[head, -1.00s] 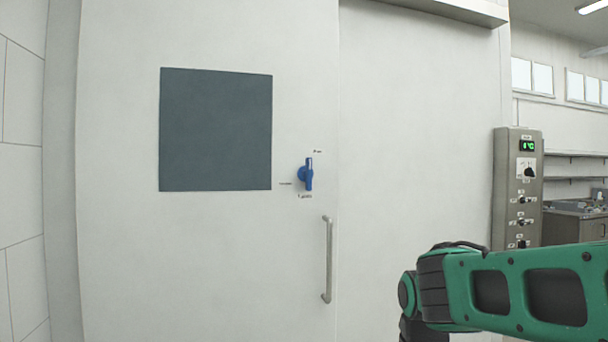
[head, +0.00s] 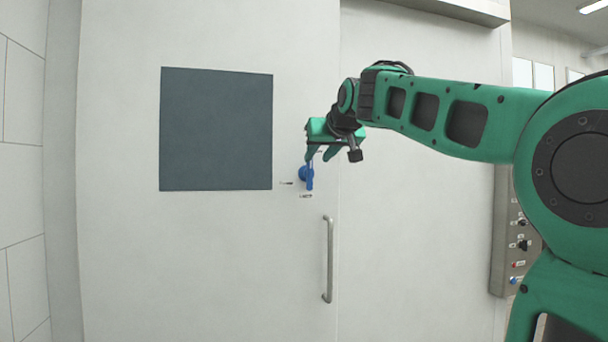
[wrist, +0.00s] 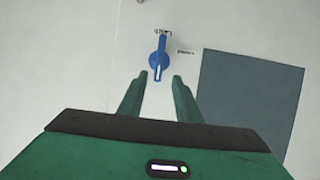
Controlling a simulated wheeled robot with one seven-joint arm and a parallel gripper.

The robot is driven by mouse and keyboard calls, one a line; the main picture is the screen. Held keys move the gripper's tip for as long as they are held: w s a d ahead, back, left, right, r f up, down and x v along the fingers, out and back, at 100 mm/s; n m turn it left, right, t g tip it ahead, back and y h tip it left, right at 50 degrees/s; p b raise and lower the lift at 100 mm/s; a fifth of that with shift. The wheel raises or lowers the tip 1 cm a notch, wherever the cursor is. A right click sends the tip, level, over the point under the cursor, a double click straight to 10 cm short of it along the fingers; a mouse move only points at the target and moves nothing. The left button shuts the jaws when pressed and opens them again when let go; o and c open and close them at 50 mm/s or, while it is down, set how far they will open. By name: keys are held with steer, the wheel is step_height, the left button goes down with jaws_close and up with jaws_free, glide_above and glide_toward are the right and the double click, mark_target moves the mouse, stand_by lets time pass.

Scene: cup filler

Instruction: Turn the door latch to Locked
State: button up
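The blue door latch (head: 306,175) is on the white door (head: 215,255), right of the dark window panel. Its lever stands upright in the head view. In the wrist view, the latch (wrist: 158,56) appears with its white-marked lever end pointing toward my gripper. Small labels surround it, too small to read surely. My gripper (head: 319,156) is in front of the latch's upper part, fingers pointing down in the head view. In the wrist view, my gripper (wrist: 158,77) is open, with the lever tip between the fingertips and gaps on both sides. I cannot tell whether they touch.
A vertical metal door handle (head: 328,260) is below the latch. A dark square panel (head: 215,130) is left of it. A grey control box (head: 512,245) at right is partly hidden behind my arm. The door surface around the latch is otherwise flat and clear.

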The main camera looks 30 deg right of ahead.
mark_target(309, 168)
steer(key=x, duration=1)
steer(key=shift+f, duration=0.1)
jaws_close()
steer(key=shift+a, duration=0.15)
